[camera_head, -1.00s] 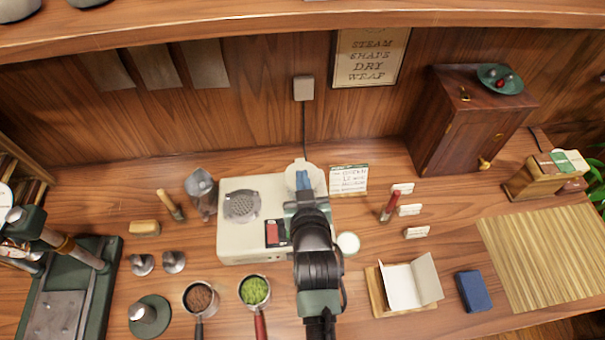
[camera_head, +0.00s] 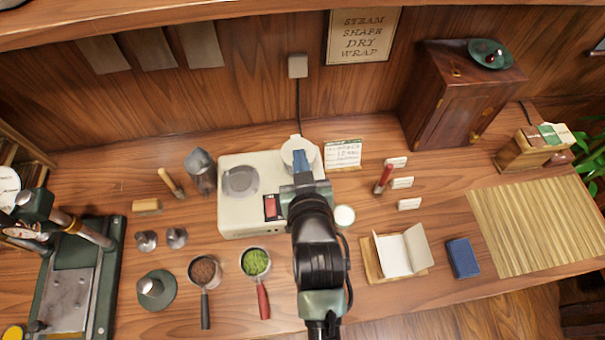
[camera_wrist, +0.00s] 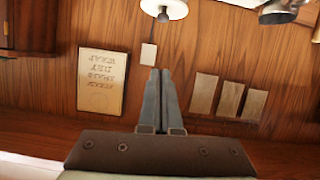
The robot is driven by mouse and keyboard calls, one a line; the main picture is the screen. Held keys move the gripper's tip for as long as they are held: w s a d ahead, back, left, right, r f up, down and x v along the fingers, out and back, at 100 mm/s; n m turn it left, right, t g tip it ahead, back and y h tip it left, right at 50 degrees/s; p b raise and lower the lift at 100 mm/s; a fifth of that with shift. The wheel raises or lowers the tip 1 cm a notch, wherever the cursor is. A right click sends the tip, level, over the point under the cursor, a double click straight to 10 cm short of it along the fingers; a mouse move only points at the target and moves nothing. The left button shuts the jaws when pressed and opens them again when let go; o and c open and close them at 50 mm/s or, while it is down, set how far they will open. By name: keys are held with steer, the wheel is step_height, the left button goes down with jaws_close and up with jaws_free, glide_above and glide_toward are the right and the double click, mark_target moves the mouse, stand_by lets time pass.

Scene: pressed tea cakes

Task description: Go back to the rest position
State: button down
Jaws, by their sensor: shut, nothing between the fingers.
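My gripper (camera_wrist: 160,98) is shut and empty. In the wrist view its two fingers lie together, pointing at the wooden back wall, with the framed sign (camera_wrist: 102,82) and a small wall box (camera_wrist: 148,54) beyond them. In the head view my gripper (camera_head: 301,160) is over the right side of the cream steamer machine (camera_head: 240,215), in front of a round white part (camera_head: 300,148). My arm hides part of the machine's right side.
Two handled baskets, one with brown leaf (camera_head: 205,270) and one with green leaf (camera_head: 256,262), stand in front of the machine. A green press (camera_head: 75,285) is at left. A wooden cabinet (camera_head: 455,105), a blue block (camera_head: 462,258) and a slatted mat (camera_head: 540,230) are at right.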

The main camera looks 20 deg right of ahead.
steer(key=shift+b+v, duration=0.35)
steer(key=shift+v, duration=1.75)
